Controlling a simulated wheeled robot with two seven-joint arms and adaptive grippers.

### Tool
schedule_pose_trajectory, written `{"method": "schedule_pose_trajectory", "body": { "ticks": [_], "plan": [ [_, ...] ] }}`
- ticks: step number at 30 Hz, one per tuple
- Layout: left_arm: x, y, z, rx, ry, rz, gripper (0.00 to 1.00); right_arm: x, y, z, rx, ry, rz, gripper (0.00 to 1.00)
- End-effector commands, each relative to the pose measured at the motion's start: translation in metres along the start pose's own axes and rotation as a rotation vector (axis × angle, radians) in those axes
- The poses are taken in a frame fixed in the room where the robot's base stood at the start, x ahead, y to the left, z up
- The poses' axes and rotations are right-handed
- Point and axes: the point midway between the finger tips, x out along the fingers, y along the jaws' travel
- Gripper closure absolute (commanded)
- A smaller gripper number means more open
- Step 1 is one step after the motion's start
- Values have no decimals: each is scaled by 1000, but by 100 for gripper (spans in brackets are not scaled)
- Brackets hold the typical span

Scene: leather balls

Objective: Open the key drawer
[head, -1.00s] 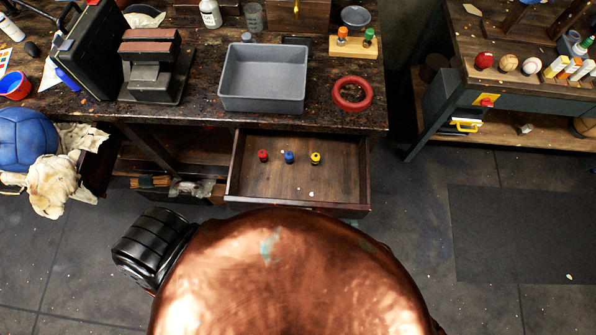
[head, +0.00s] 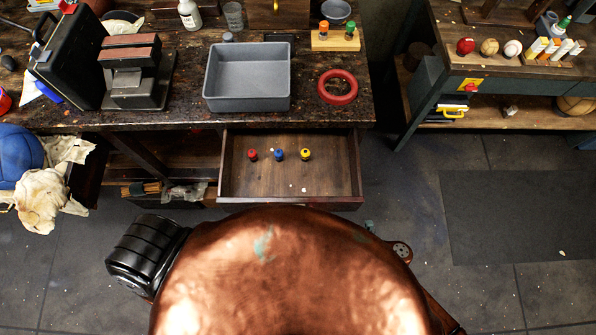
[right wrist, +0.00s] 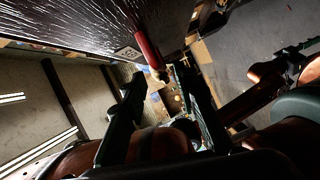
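The key drawer (head: 240,185) is a brown wooden drawer below the workbench, pulled out and open in the head view. Inside lie a red key-like piece (head: 252,155), a blue one (head: 279,154) and a yellow one (head: 305,154) in a row. My right gripper (right wrist: 160,92) shows in the right wrist view as two dark fingers spread apart. I see nothing held between them. A red cylinder-shaped part (right wrist: 147,46) shows beyond the fingers; I cannot tell whether it belongs to the drawer. My left gripper is not in view.
The workbench (head: 190,115) carries a grey tray (head: 247,104), a red ring (head: 338,100) and a black case (head: 70,60). A second table (head: 450,60) with balls stands at the right. A blue ball (head: 15,155) is at the left. The floor at the right is clear.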

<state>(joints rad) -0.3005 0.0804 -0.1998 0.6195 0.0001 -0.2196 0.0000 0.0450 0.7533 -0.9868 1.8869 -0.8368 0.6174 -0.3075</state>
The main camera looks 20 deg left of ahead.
Motion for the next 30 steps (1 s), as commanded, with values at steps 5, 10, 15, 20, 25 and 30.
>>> {"method": "schedule_pose_trajectory", "body": {
  "ticks": [5,10,15,20,25,30],
  "plan": [
    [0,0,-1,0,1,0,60,-32,0,0,1,-1,-1,73],
    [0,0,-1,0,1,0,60,-47,0,0,-1,0,0,73],
    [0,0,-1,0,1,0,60,-51,0,0,-1,1,1,73],
    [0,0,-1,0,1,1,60,-51,0,0,-1,1,1,73],
    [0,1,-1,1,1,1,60,-50,0,0,-1,0,0,73],
    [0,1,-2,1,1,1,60,-50,0,0,-1,0,0,73]
  ]
}}
